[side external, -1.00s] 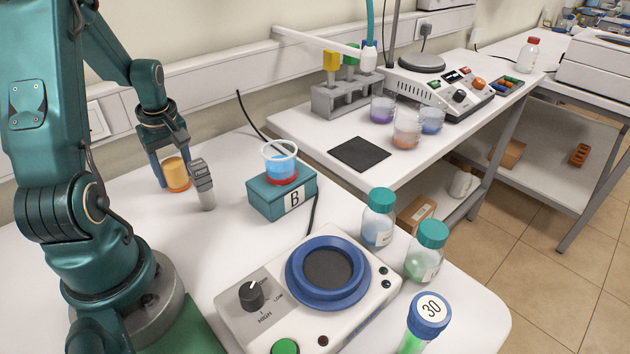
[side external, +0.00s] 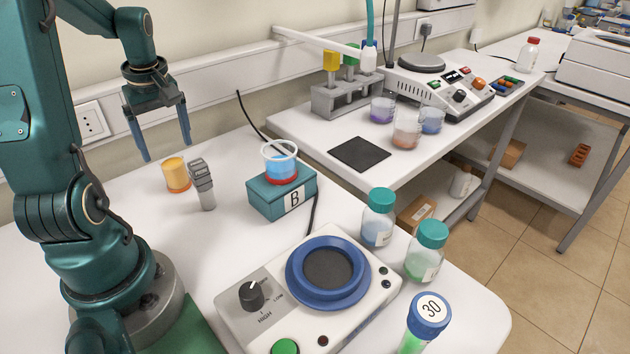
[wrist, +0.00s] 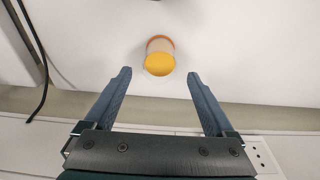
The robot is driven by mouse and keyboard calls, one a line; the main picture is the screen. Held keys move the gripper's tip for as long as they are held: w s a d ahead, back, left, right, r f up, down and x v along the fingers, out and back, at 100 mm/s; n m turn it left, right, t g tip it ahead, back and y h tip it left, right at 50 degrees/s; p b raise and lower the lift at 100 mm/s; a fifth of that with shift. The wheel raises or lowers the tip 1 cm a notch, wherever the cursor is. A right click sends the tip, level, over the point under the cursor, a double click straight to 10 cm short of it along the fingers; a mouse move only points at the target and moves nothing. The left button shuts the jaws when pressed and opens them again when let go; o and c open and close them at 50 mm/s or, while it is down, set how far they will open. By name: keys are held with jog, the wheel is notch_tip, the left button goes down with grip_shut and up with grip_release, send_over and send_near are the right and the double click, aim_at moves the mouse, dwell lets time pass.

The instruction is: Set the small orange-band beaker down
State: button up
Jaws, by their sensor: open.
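The small orange-band beaker (side external: 176,175), with orange-yellow contents, stands upright on the white bench near the wall. It also shows in the wrist view (wrist: 159,57), ahead of the fingers and centred between them. My gripper (side external: 167,150) is open and empty above the beaker, with its fingers apart from it. In the wrist view, my gripper's two fingers (wrist: 160,73) are spread wide with nothing held between them.
A grey capped device (side external: 203,184) stands close to the beaker's right. A teal block marked B (side external: 264,198) carries a red-based beaker of blue liquid (side external: 281,162). A hotplate (side external: 310,292) and several capped bottles are at the front. The wall trunking (side external: 215,90) runs behind.

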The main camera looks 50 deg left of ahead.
jog(key=w+d+r+m+t, duration=0.25)
jog(key=d+r+m, duration=0.45)
jog(key=d, duration=0.4)
jog(key=s+d+m+t+h, duration=0.1)
jog(key=s+d+m+t, duration=0.2)
jog(key=d+m, duration=0.8)
jog(key=d, duration=0.3)
jog(key=shift+d+h, duration=0.2)
jog(key=shift+h, duration=0.2)
